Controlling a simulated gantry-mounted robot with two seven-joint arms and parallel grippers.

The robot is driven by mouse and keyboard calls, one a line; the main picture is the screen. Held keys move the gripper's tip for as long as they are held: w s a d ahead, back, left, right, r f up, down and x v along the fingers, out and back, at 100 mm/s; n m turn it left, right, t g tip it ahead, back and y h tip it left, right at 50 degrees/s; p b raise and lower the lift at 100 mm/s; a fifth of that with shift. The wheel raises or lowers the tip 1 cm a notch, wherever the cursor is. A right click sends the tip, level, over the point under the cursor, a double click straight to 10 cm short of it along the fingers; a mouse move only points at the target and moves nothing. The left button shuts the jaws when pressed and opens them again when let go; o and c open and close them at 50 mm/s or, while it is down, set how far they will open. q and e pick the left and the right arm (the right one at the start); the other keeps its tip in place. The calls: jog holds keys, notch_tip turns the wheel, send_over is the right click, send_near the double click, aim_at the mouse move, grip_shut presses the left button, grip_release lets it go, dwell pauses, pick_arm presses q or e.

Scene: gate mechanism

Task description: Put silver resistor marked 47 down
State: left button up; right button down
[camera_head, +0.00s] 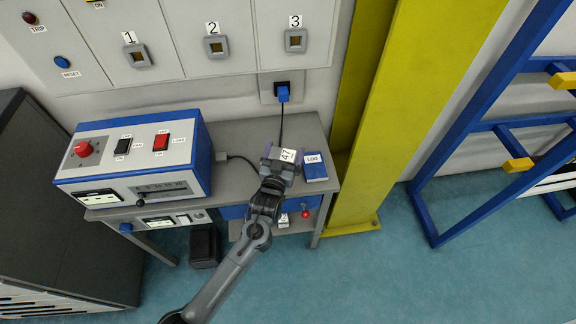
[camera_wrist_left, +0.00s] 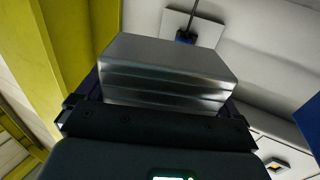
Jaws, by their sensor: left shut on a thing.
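The silver resistor marked 47 (camera_head: 288,155) is in my left gripper (camera_head: 281,163), over the right part of the grey table (camera_head: 240,133). Its white label faces up in the head view. In the left wrist view the resistor (camera_wrist_left: 165,75) is a ribbed silver block between the dark fingers of my left gripper (camera_wrist_left: 155,115), which is shut on it. I cannot tell whether its underside touches the table. My right gripper is not in view.
A blue LOG book (camera_head: 314,167) lies just right of the gripper. A blue control box (camera_head: 140,155) fills the table's left side. A cable from a blue plug (camera_head: 283,93) runs down behind the resistor. A yellow column (camera_head: 385,120) stands right of the table. Numbered sockets (camera_head: 214,46) line the wall.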

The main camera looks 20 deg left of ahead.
aim_at(285, 158)
pick_arm(q)
jog(key=shift+w+d+f+b, duration=0.1)
jog(key=shift+w+f+b, duration=0.1)
jog(key=shift+f, duration=0.3)
jog(key=shift+w+d+f+b, duration=0.1)
jog(key=shift+w+f+b, duration=0.05)
jog(key=shift+f, duration=0.35)
jog(key=shift+s+a+f, duration=0.15)
jog(key=shift+s+f, duration=0.1)
jog(key=shift+f, duration=0.25)
notch_tip(285, 158, down, 4)
jog(key=shift+w+r+b, duration=0.1)
jog(key=shift+r+b, duration=0.15)
jog(key=shift+b, duration=0.55)
jog(key=shift+w+d+f, duration=0.25)
jog(key=shift+f, duration=0.05)
jog(key=shift+w, duration=0.1)
